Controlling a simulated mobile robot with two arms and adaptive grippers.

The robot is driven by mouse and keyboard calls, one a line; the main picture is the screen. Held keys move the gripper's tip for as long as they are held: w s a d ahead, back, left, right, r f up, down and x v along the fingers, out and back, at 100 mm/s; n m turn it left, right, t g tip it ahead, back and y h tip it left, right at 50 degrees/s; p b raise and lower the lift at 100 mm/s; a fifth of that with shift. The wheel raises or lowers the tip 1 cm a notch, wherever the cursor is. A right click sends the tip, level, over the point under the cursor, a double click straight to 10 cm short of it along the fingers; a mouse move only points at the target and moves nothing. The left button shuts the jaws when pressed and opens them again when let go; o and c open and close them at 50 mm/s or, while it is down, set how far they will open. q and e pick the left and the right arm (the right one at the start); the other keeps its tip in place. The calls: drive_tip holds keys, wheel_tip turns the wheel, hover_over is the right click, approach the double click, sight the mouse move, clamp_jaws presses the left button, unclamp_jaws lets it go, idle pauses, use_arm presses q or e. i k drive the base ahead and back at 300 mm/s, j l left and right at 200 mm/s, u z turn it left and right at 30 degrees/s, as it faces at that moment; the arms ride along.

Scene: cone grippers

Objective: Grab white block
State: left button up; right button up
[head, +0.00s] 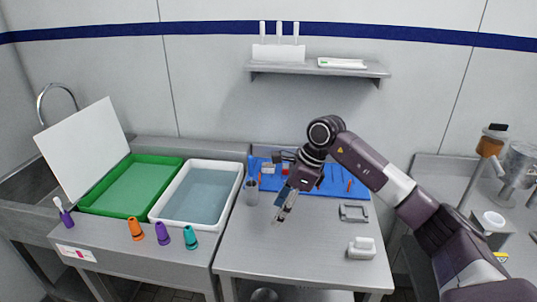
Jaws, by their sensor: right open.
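A small white block (362,248) with a raised top sits on the steel table (300,262) near its front right. My right gripper (281,213) hangs above the middle of the table, to the left of the white block and apart from it. It is open, with nothing visible between its fingers. My left gripper is out of view.
A grey bracket-shaped piece (354,212) lies behind the white block. A blue mat (350,188) with tools and a grey cup (252,192) are farther back. A white water-filled tub (236,178) and green tray (128,211) stand left, with orange (136,229), purple (162,233) and teal (190,238) cones in front.

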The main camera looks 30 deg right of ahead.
sight(267, 167)
drive_tip(key=i+l, duration=0.85)
drive_tip(key=i, duration=0.15)
